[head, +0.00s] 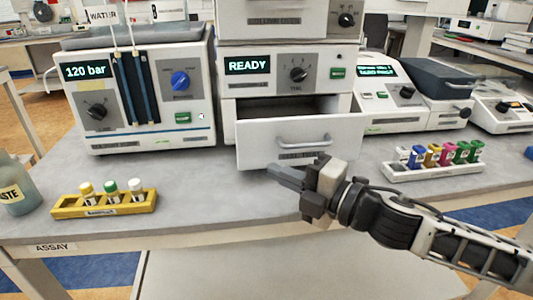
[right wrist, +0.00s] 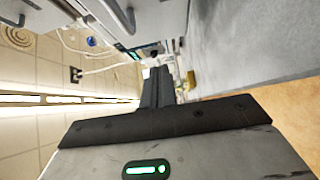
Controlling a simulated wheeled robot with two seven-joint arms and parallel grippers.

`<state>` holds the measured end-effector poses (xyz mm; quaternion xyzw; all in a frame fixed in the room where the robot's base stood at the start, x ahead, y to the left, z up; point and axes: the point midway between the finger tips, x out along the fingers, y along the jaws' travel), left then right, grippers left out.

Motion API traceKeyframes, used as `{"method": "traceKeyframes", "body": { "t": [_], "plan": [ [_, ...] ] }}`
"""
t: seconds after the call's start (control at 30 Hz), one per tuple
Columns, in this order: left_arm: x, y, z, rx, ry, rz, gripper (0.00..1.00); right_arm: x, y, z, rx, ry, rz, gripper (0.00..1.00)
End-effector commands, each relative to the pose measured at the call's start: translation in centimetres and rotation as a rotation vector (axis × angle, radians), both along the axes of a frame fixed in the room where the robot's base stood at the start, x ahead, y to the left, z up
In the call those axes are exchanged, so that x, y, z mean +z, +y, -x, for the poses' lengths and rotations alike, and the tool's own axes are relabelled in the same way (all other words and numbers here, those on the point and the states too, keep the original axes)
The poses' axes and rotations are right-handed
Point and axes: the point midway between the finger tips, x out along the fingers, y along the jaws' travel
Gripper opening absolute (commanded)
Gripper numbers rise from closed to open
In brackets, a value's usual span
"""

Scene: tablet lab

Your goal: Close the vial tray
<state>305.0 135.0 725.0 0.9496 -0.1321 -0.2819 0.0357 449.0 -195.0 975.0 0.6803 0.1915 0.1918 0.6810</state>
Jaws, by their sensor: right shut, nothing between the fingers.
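The vial tray (head: 298,142) is a white drawer with a grey bar handle (head: 304,141). In the head view it is pulled out of the lower part of the instrument marked READY (head: 318,68), and its dark inside shows. My right gripper (head: 278,175) is in front of and just below the tray's front face, fingers pointing left; I cannot tell whether it touches the tray. Its fingers are together and hold nothing. In the right wrist view the closed fingers (right wrist: 156,88) show at the middle. My left gripper is not in view.
A yellow rack (head: 104,205) with capped vials stands at the left, near a waste bottle (head: 14,185). A white rack (head: 432,168) of coloured vials stands at the right. A pump instrument (head: 140,90) flanks the tray's left.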

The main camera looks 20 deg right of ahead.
Motion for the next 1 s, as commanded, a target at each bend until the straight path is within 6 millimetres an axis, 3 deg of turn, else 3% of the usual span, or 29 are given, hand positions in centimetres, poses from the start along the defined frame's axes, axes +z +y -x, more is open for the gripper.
{"method": "traceKeyframes", "body": {
  "t": [0.2, 0.43, 0.9, 1.0],
  "plan": [
    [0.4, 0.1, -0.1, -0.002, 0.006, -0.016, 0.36, 0.4, 1.6, -2.5, 0.001, -0.003, -0.002, 0.0],
    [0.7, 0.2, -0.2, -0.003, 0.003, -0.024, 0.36, 0.1, 0.7, -5.5, -0.001, -0.001, 0.001, 0.0],
    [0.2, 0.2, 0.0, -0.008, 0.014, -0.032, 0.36, 0.0, 0.5, -6.2, 0.0, 0.001, -0.001, 0.0],
    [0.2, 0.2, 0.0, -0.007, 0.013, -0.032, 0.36, -0.1, -0.3, -6.6, -0.013, 0.002, 0.001, 0.0]
  ]
}}
